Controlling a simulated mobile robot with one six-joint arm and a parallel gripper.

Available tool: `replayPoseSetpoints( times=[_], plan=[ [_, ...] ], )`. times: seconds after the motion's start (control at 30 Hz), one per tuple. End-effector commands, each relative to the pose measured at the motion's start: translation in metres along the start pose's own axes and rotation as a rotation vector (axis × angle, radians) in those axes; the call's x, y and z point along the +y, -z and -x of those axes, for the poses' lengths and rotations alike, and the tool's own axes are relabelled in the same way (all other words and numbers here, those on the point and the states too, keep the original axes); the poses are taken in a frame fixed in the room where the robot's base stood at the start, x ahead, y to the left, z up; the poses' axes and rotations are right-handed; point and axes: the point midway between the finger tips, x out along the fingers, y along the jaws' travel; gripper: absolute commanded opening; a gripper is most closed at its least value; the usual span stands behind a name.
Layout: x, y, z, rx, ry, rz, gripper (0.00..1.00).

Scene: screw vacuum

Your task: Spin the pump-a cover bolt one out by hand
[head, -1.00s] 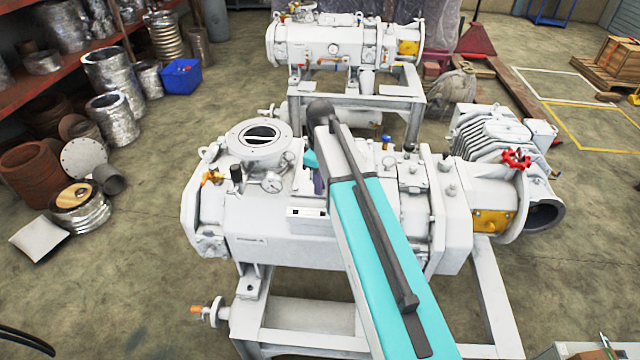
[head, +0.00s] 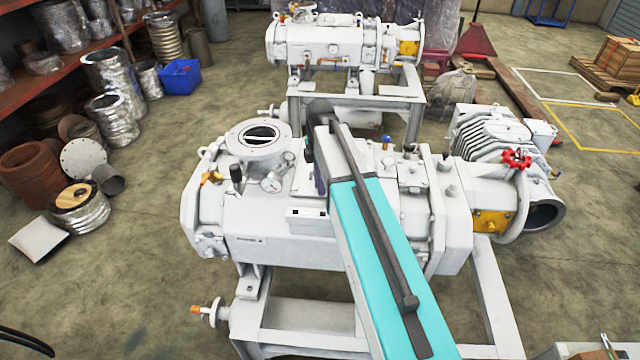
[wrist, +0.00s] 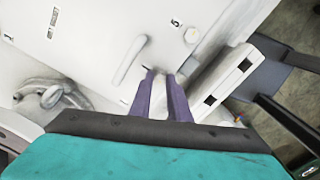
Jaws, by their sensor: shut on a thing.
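The near pump (head: 250,215) is a large white machine on a white frame. In the head view my arm hides most of the gripper and the bolt.
A white block with dark square openings (wrist: 232,75) stands close to the right of the fingers. A second pump (head: 340,45) stands behind.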

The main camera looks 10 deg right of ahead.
Motion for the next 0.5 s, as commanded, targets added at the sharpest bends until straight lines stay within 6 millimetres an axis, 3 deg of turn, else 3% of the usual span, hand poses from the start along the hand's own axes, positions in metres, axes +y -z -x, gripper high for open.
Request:
replayPoseSetpoints(
  times=[0.5],
  plan=[
    [-0.0033, 0.0012, -0.0036, 0.003, 0.01, 0.071, 0.0]
  ],
)
